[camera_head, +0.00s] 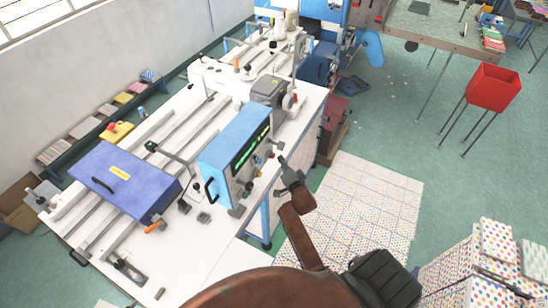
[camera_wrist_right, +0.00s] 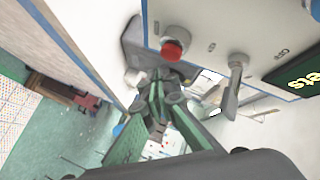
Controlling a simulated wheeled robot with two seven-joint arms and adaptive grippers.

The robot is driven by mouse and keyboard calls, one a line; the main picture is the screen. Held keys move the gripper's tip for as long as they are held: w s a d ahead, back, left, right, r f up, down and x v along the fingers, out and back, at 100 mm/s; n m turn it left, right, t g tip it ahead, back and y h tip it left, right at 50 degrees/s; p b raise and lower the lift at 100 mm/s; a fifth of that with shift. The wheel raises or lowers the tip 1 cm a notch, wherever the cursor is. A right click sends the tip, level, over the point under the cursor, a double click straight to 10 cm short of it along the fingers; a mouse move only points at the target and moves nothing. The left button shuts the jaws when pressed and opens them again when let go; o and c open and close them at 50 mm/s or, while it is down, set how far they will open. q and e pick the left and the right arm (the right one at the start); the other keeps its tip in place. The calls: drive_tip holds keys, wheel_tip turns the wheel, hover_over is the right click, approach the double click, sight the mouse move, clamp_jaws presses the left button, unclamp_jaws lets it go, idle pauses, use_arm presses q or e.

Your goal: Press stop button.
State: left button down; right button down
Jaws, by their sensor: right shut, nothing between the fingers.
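A red round button (camera_wrist_right: 173,48) sticks out of the white panel on the side of the blue control box (camera_head: 225,138), which has a green display. The button looks like the stop button; I cannot read a label on it. My right gripper (camera_head: 283,163) is beside the box's panel side, close to the edge of the white table. In the right wrist view, its closed fingers (camera_wrist_right: 162,84) point to just below the red button, apart from it as far as I can tell. Nothing is between them. My left gripper is not in view.
Metal knobs (camera_wrist_right: 236,66) stick out of the panel near the red button. A purple-blue cover (camera_head: 125,178) and rails lie on the white table (camera_head: 225,262). A red bin (camera_head: 494,88) stands at the right. The floor beside the table is partly covered with dotted sheets (camera_head: 375,200).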

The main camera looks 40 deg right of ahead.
drive_tip(key=shift+w+a, duration=0.1)
drive_tip(key=shift+w, duration=0.05)
idle(0.7)
drive_tip(key=shift+w+a, duration=0.1)
drive_tip(key=shift+w, duration=0.15)
drive_tip(key=shift+w+a, duration=0.25)
drive_tip(key=shift+w, duration=0.2)
idle(1.0)
drive_tip(key=shift+s, duration=0.1)
drive_tip(key=shift+s+d+p, duration=0.4)
drive_tip(key=shift+s+p, duration=0.25)
drive_tip(key=shift+s, duration=0.1)
drive_tip(key=s+p, duration=0.1)
drive_tip(key=s+d, duration=0.1)
drive_tip(key=s, duration=0.1)
drive_tip(key=s+d+p, duration=0.1)
drive_tip(key=shift+s+d+p, duration=0.15)
drive_tip(key=shift+s+p, duration=0.05)
drive_tip(key=shift+p, duration=0.15)
